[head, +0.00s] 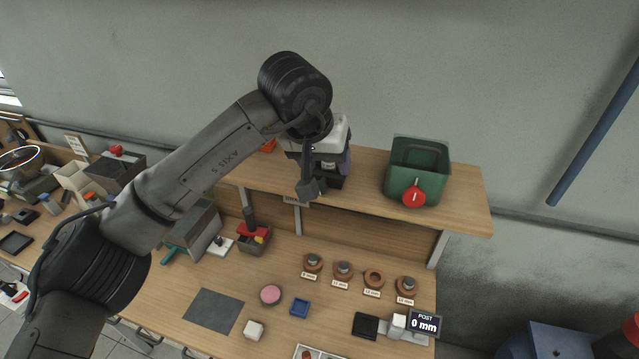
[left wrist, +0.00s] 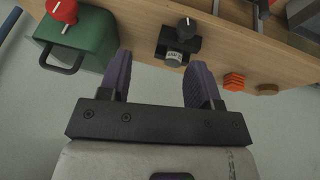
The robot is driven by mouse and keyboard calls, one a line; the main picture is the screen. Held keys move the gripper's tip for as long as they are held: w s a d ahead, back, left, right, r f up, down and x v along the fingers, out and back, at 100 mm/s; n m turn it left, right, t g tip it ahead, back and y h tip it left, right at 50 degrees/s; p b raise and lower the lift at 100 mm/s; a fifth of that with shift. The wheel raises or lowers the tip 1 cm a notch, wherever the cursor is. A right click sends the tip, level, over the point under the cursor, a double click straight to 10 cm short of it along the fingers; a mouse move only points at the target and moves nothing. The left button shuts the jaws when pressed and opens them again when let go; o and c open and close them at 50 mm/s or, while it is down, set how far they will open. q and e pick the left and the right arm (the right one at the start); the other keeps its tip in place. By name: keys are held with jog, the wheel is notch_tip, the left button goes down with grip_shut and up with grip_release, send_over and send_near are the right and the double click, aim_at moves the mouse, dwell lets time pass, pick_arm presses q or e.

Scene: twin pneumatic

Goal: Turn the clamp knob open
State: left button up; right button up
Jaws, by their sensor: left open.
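A black clamp-like block with a black knob (left wrist: 186,24) bearing a white mark shows in the left wrist view, on the wooden shelf (left wrist: 130,18). A silver labelled cylinder (left wrist: 175,58) sits at its front. My left gripper (left wrist: 158,80) is open and empty, its purple fingers apart, with the block beyond the gap between them. In the head view my left gripper (head: 338,165) is over the shelf (head: 465,195) and hides most of that spot. A red knob (head: 414,196) with a white mark is at the green bin (head: 420,160); it also shows in the wrist view (left wrist: 62,10).
An orange stack (left wrist: 234,82) and a brown round piece (left wrist: 267,89) sit along the shelf.

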aim_at(320, 184)
pick_arm(q)
jog(key=shift+y, duration=0.8)
jog(key=w+f, duration=0.2)
jog(key=f, duration=0.1)
jog(key=w+f+p, duration=0.1)
jog(key=f, duration=0.3)
jog(key=w+a+f, duration=0.1)
jog(key=w+f, duration=0.1)
jog(key=f, duration=0.1)
jog(key=shift+w+f+p, duration=0.25)
jog(key=shift+w+p, duration=0.1)
jog(key=shift+p, duration=0.05)
jog(key=shift+c, duration=0.5)
jog(key=c, duration=0.8)
jog(key=shift+a+t, duration=0.15)
jog(key=shift+t, duration=0.15)
jog(key=shift+h+b, duration=0.3)
jog(key=shift+h, duration=0.4)
